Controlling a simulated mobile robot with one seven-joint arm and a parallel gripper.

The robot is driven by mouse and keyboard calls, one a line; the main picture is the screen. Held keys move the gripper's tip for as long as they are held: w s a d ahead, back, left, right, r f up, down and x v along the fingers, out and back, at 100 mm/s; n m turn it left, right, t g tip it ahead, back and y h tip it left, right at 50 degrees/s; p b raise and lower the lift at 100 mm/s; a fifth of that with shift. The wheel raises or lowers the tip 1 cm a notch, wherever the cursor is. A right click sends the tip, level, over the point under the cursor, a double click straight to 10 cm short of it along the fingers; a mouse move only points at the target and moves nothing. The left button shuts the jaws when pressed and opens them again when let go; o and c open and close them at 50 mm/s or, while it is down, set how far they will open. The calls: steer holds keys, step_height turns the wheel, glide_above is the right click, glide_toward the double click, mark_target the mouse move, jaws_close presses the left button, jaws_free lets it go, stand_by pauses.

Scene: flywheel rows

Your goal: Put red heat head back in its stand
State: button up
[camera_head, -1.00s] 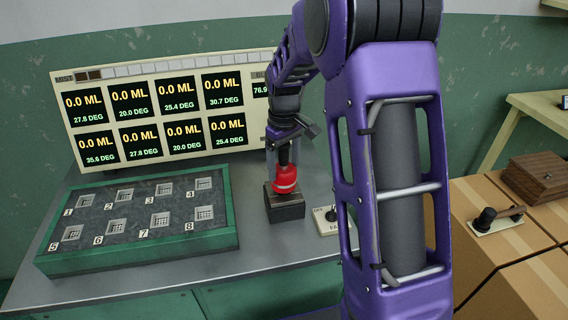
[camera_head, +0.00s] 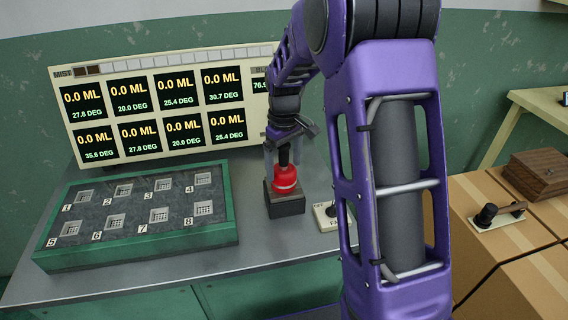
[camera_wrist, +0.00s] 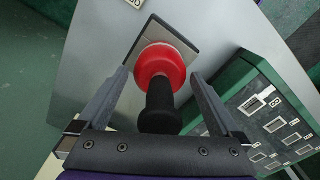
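The red heat head (camera_head: 285,180) has a black handle on top and sits upright on its dark block-shaped stand (camera_head: 287,206) on the bench. In the wrist view the red heat head (camera_wrist: 172,62) rests on the stand's square top (camera_wrist: 190,32), with its black handle (camera_wrist: 160,105) pointing toward the camera. My gripper (camera_head: 283,160) is just above the red head. In the wrist view its two fingers are spread, with visible gaps on both sides of the handle, and hold nothing. The seat under the red head is hidden.
A green-framed tray (camera_head: 135,250) with several numbered square wells is to the left. A display panel (camera_head: 160,105) stands behind. A small switch plate (camera_head: 326,216) is close to the stand's right. A wooden box (camera_head: 537,175) and lever plate (camera_head: 497,217) are far right.

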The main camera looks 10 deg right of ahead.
steer(key=shift+s+f, duration=0.1)
steer(key=shift+f, duration=0.05)
step_height(320, 180, up, 18)
steer(key=p, duration=0.2)
steer(key=shift+f, duration=0.15)
